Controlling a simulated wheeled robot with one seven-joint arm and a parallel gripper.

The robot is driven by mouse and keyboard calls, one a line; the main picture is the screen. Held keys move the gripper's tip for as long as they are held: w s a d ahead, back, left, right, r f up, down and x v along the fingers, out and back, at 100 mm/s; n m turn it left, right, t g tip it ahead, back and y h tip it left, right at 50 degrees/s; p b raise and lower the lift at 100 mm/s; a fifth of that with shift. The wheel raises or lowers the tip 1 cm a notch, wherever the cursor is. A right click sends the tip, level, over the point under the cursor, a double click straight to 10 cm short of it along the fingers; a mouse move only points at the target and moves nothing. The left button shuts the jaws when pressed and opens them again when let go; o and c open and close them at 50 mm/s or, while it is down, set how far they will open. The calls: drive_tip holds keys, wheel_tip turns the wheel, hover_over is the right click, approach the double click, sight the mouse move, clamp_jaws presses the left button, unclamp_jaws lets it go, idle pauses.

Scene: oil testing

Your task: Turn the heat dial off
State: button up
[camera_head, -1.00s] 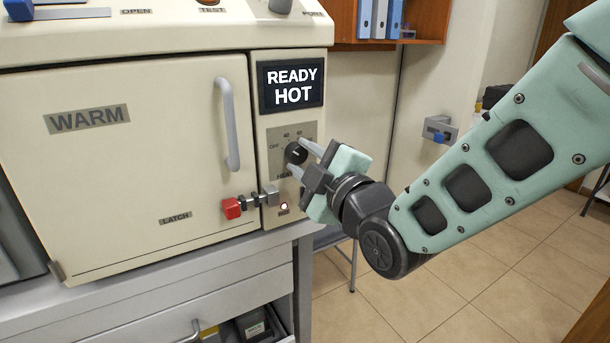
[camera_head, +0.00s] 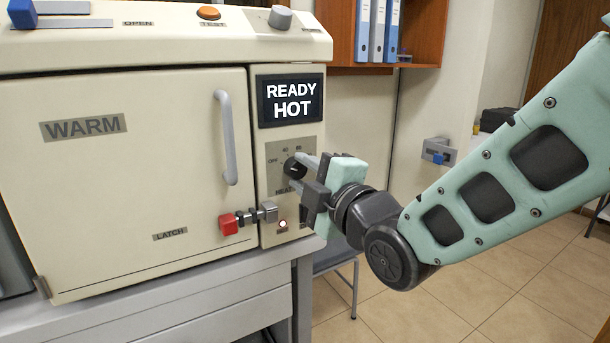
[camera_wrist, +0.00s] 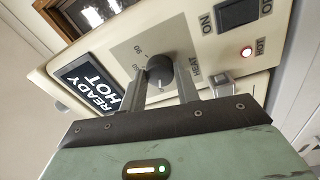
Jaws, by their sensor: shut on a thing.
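The heat dial (camera_head: 293,168) is a black round knob on the right-hand control panel of the cream WARM machine, below the READY HOT screen (camera_head: 291,99). It also shows in the wrist view (camera_wrist: 160,72), with a light pointer mark on its face. My gripper (camera_head: 300,171) reaches in from the right, its two grey fingers closed on either side of the dial. In the wrist view my fingers (camera_wrist: 162,84) straddle the knob. The fingers and gripper body hide part of the scale; OFF shows left of the dial in the head view.
The door handle (camera_head: 227,138) and the red-tipped latch (camera_head: 229,224) are left of my gripper. A wall bracket with a blue part (camera_head: 438,151) is behind my arm. Open floor lies at right.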

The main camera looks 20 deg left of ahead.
drive_tip(key=o, duration=1)
drive_tip(key=shift+c, duration=0.2)
drive_tip(key=b+v, duration=0.5)
drive_tip(key=v, duration=1.2)
drive_tip(key=shift+s+d+f, duration=0.15)
drive_tip(key=shift+f, duration=0.05)
